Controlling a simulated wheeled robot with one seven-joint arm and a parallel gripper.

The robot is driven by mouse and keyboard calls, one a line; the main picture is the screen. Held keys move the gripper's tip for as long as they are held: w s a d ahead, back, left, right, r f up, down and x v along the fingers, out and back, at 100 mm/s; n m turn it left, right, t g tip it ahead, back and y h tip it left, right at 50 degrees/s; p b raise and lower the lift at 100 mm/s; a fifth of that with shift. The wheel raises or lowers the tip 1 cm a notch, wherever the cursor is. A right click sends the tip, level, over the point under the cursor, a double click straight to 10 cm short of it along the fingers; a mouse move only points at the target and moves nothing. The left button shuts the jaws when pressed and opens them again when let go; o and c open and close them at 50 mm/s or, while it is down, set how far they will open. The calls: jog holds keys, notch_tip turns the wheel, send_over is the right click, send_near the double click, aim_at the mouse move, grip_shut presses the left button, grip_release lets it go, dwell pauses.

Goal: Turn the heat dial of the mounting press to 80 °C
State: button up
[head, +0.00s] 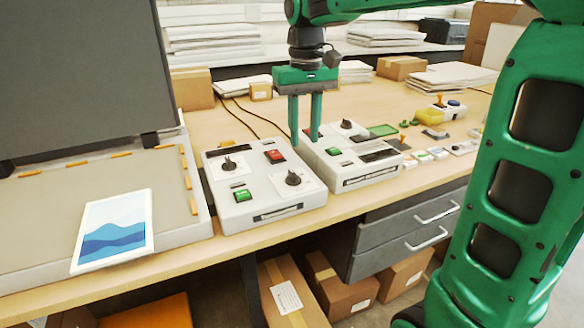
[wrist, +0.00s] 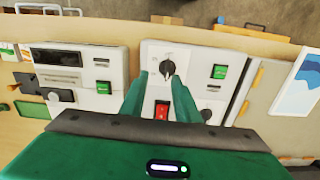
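The mounting press is probably the large unit with the raised dark lid (head: 85,70) at the left of the head view. A white control box (head: 262,208) stands beside it. The box has a front right dial (head: 293,179), a rear left dial (head: 228,163), a red switch (head: 275,155) and a green button (head: 242,195). Their markings are too small to read. My gripper (head: 305,142) is open and empty, fingers pointing down. In the wrist view, the front dial (wrist: 167,68) shows just beyond my fingertips (wrist: 158,76), apart from them, and the red switch (wrist: 162,108) shows between the fingers.
A second white control box (head: 365,178) with a dial (head: 347,124) and a dark display stands close at the right. A blue wave print (head: 115,230) lies on the press bed. Cables run behind the boxes. Small tools and pads lie farther right.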

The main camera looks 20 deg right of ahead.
aim_at(293, 173)
jog(key=f, duration=0.3)
jog(key=w+a+f, duration=0.1)
jog(key=f, duration=0.2)
jog(key=a+f, duration=0.1)
jog(key=f, duration=0.3)
jog(key=shift+w+f, duration=0.1)
jog(key=shift+w, duration=0.15)
jog(key=shift+c, duration=0.6)
grip_shut()
